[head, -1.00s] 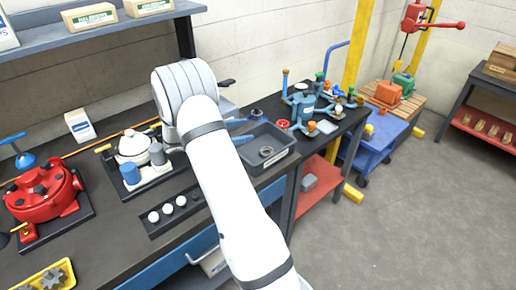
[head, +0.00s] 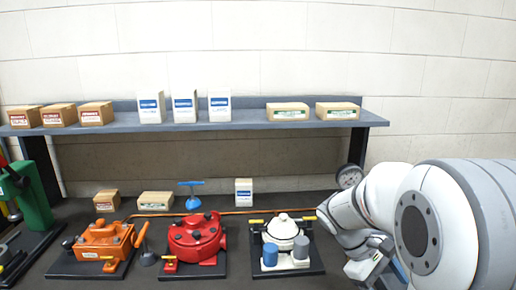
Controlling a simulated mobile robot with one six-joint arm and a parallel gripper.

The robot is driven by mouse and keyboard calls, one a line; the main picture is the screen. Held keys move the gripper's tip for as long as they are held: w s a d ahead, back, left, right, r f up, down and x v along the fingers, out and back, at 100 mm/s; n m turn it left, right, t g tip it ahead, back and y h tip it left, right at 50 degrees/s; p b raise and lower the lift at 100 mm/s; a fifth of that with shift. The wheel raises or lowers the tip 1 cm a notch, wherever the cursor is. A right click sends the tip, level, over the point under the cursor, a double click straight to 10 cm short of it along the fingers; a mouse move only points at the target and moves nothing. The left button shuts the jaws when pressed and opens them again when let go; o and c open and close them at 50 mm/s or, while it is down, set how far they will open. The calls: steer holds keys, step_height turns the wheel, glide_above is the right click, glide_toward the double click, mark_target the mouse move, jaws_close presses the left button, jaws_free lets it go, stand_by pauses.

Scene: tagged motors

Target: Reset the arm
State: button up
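My arm fills the right side of the head view, white with grey bands, folded and bent close to the camera. My gripper (head: 375,272) is at the lower end of the arm, low at the right and partly cut off by the bottom edge. Its fingers are too small and hidden to tell whether they are open or shut. It is beside the white motor (head: 283,232), to its right and apart from it.
An orange motor (head: 103,240) and a red motor (head: 195,238) stand on the bench (head: 62,213), left of the white one. A shelf (head: 240,126) with several boxes runs above. A green press (head: 33,196) stands at far left.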

steer(key=s+a+r+m+t+y, duration=0.2)
steer(key=s+a+m+t+y, duration=0.4)
steer(key=s+a, duration=0.3)
steer(key=shift+a+t+y, duration=0.5)
steer(key=shift+a+y, duration=0.1)
steer(key=shift+a, duration=1.6)
